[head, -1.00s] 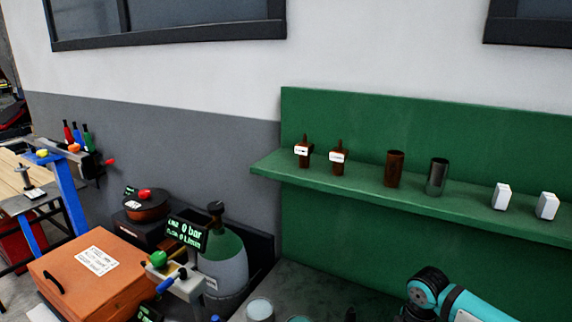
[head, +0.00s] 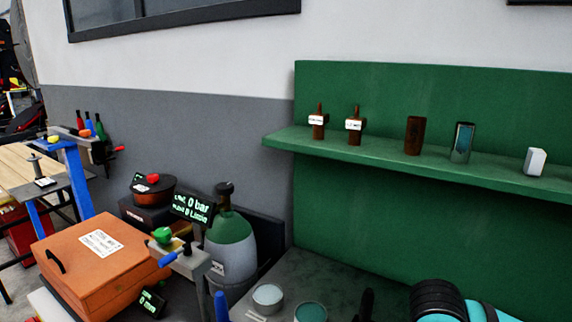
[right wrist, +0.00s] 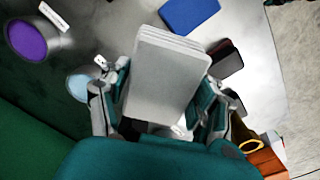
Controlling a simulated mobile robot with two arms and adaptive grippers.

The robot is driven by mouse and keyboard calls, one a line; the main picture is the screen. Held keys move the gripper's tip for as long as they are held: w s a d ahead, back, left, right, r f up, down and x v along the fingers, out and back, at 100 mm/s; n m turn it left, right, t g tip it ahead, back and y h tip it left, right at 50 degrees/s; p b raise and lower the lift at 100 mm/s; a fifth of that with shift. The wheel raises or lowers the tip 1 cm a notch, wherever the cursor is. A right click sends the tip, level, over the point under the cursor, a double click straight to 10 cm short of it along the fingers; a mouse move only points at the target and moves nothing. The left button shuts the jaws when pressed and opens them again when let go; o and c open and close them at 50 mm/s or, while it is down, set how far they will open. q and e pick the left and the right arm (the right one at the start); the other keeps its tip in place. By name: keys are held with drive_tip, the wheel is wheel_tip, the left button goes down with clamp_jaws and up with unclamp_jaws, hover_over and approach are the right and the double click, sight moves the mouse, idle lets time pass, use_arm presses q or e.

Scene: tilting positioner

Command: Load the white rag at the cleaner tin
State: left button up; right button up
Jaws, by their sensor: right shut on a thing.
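In the right wrist view, my right gripper (right wrist: 158,96) is shut on a pale, layered, folded block that looks like the white rag (right wrist: 166,65). A tin with purple contents (right wrist: 27,41) and a white label stands at the upper left, apart from the rag. A light blue tin (right wrist: 77,86) is partly hidden behind a gripper finger. The head view shows a pale tin (head: 267,297) and a teal tin (head: 311,313) at the bottom edge. I cannot tell which is the cleaner tin. My left gripper is not in view.
A blue folded cloth (right wrist: 190,14) and a dark red and black item (right wrist: 227,59) lie near the held rag. A gas cylinder (head: 231,247) and an orange case (head: 100,258) stand at the left. A green shelf (head: 390,160) holds several small items.

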drive_tip(key=shift+s+m, duration=0.25)
drive_tip(key=shift+m, duration=0.05)
drive_tip(key=shift+w+r+p, duration=0.15)
drive_tip(key=shift+w+p, duration=0.1)
drive_tip(key=shift+p, duration=0.05)
drive_tip(key=w+p, duration=0.2)
drive_tip(key=w+d+r+p, duration=0.1)
drive_tip(key=w, duration=0.1)
drive_tip(key=shift+p, duration=0.3)
drive_tip(key=shift+n, duration=0.4)
drive_tip(key=w+d+f+p, duration=0.1)
drive_tip(key=w+d+p, duration=0.2)
drive_tip(key=d, duration=0.1)
drive_tip(key=w+d+f+p, duration=0.2)
drive_tip(key=w+d+p, duration=0.1)
drive_tip(key=d, duration=0.1)
drive_tip(key=w+d+f+p, duration=0.1)
drive_tip(key=w+d+p, duration=0.1)
drive_tip(key=w+d, duration=0.2)
drive_tip(key=shift+w+d+f+p, duration=0.1)
drive_tip(key=shift+d+f+p, duration=0.15)
drive_tip(key=shift+f+p, duration=0.15)
wheel_tip(320, 180, down, 6)
drive_tip(key=b, duration=0.7)
drive_tip(key=shift+r+b, duration=0.1)
drive_tip(key=shift+b, duration=0.2)
drive_tip(key=shift+f, duration=0.55)
